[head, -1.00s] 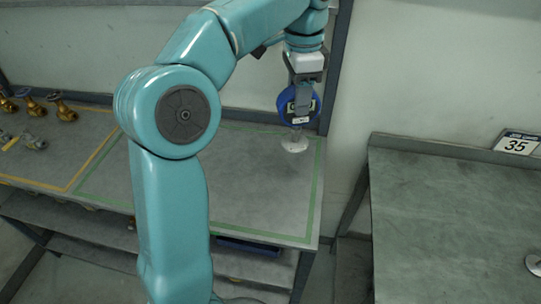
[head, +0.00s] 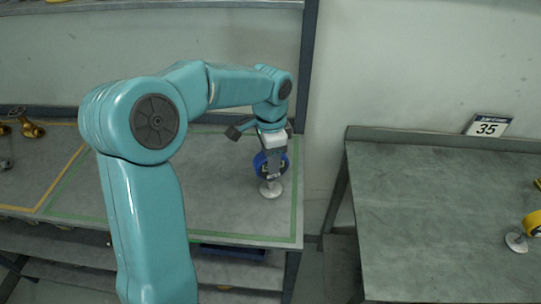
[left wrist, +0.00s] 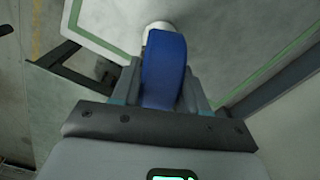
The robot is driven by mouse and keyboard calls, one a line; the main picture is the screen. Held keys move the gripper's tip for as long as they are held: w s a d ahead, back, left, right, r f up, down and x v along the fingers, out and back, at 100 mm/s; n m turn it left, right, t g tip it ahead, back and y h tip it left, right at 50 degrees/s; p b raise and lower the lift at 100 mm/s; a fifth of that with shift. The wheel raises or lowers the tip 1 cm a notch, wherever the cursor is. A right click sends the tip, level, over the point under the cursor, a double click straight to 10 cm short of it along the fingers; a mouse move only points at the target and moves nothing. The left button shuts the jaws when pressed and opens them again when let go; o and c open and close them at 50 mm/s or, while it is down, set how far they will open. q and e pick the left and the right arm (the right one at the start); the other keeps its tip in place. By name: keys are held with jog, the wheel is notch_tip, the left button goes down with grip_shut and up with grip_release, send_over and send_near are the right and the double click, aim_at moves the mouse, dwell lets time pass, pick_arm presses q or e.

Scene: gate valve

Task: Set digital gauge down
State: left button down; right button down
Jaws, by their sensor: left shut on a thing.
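The digital gauge (head: 262,166) has a round blue body on a short stem with a white disc base. It is upright at the right end of the grey bench, within the green outline (head: 228,237). My left gripper (head: 274,166) is shut on the blue body from above. In the left wrist view, the blue gauge (left wrist: 164,70) sits between the fingers, with its white base partly hidden behind it. The base is at or just above the bench top; I cannot tell whether it touches. The gauge's face is mostly covered by the gripper. My right gripper is out of view.
A dark upright post (head: 306,95) stands behind the bench's right end. Brass valves (head: 28,124) sit at far left. Bench space left of the gauge is clear.

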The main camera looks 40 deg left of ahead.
pick_arm(q)
jog(key=shift+f, duration=0.15)
jog(key=c, duration=0.6)
grip_release()
notch_tip(320, 180, up, 12)
jog(key=shift+r, duration=0.25)
